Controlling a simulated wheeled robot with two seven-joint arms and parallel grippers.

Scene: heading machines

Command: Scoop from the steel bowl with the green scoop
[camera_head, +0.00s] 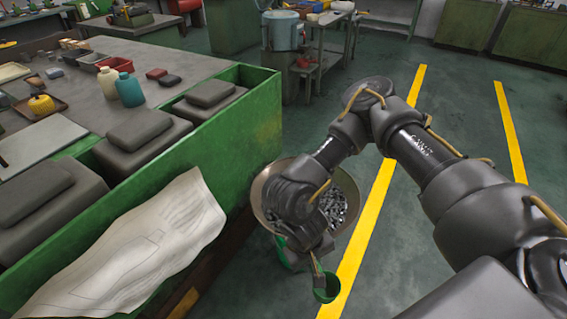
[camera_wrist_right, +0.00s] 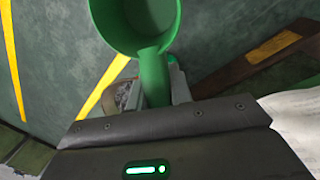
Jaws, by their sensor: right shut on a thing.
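The steel bowl (camera_head: 262,190) stands at the middle of the head view beside the green bench and holds many small grey metal pieces (camera_head: 335,207). My right arm crosses over it and hides much of it. My right gripper (camera_head: 315,262) is shut on the green scoop (camera_head: 326,289), at the near side of the bowl. In the right wrist view the scoop's cup (camera_wrist_right: 135,22) and its handle (camera_wrist_right: 154,75) show large; the visible inside is bare green. Part of the bowl's grey pieces (camera_wrist_right: 122,95) shows left of the handle. My left gripper is out of view.
Another green piece (camera_head: 288,256) shows below the bowl; I cannot tell what it is. A green bench (camera_head: 235,130) with dark boxes and a hanging paper sheet (camera_head: 150,240) fills the left. The floor with yellow lines (camera_head: 510,130) is clear at right.

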